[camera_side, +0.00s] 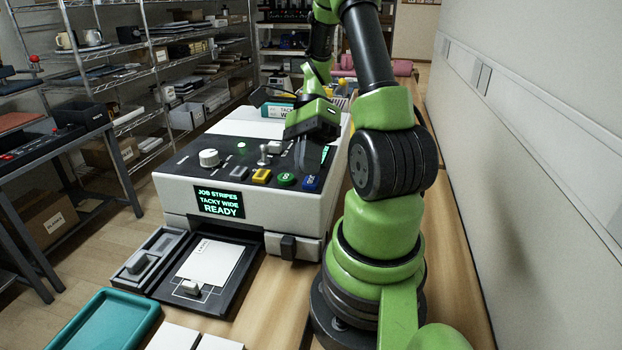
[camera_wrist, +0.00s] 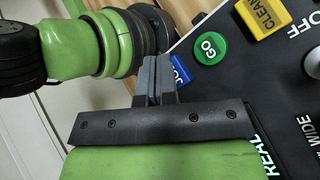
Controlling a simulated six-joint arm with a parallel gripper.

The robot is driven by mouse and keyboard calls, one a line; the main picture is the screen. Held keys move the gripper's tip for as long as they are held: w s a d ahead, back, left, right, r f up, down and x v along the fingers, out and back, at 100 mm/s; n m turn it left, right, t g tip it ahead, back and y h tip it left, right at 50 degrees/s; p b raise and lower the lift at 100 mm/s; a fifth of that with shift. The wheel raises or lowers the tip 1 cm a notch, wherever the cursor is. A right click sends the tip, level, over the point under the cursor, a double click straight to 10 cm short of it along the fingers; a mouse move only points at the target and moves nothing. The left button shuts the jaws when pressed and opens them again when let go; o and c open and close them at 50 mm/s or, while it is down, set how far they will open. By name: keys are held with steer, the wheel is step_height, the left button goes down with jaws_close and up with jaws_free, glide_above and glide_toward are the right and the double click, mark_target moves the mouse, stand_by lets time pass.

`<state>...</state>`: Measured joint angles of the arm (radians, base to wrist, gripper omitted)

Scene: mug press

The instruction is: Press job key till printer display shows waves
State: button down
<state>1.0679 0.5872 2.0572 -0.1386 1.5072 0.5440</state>
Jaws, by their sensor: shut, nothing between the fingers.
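The printer (camera_side: 180,195) is a large white machine with a black top panel. Its display (camera_side: 220,203) reads "JOB STRIPES TACKY WIDE READY" in green letters. The blue job key (camera_side: 311,184) sits at the right end of the key row, beside the green GO key (camera_side: 287,179) and yellow CLEAN key (camera_side: 261,176). My gripper (camera_side: 309,166) is shut and empty, pointing down above the job key. In the wrist view my fingertips (camera_wrist: 153,62) lie beside the job key (camera_wrist: 181,70) and partly hide it. I cannot tell whether they touch.
A white knob (camera_side: 209,158) and a small lever (camera_side: 264,155) stand on the panel left of the keys. A black tray with a white card (camera_side: 210,262) and a teal tray (camera_side: 105,325) lie in front. A wall runs along the right.

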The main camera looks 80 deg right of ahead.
mark_target(308, 179)
steer(key=shift+f, duration=0.45)
stand_by(0.7)
stand_by(0.4)
steer(key=shift+r, duration=0.85)
steer(key=shift+r, duration=2.55)
